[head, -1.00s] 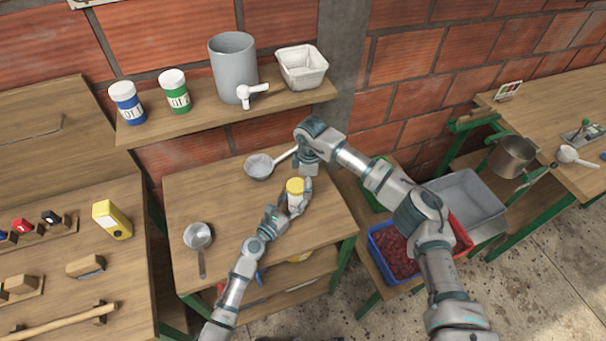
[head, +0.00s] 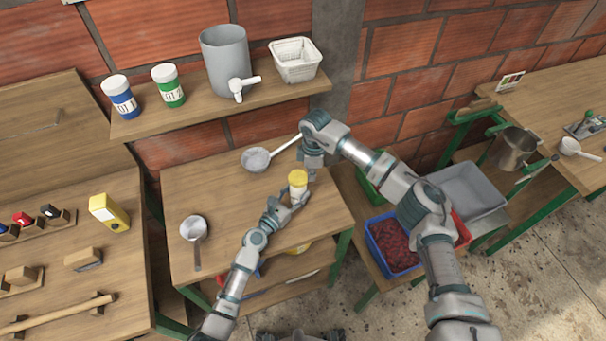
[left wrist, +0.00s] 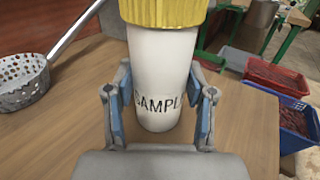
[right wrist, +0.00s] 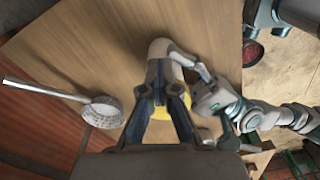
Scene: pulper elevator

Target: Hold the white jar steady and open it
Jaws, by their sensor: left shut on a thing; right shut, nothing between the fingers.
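The white jar (left wrist: 158,75) has a yellow lid (head: 298,178) and dark "SAMPL…" lettering. It is upright over the table's right part. My left gripper (left wrist: 160,108) is shut around the jar's lower body, one finger on each side. My right gripper (head: 312,176) is above and beside the lid, with its fingers shut. In the right wrist view, the lid (right wrist: 187,128) shows partly behind my right fingers, and the lid is on the jar. Whether my right fingers touch the lid, and whether the jar's base touches the table, I cannot tell.
A long-handled strainer (head: 256,160) lies behind the jar, and a ladle (head: 194,229) lies at the table's left. The shelf (head: 200,108) above holds containers. A blue crate (head: 391,250) stands low on the right. The table's front middle is mostly clear.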

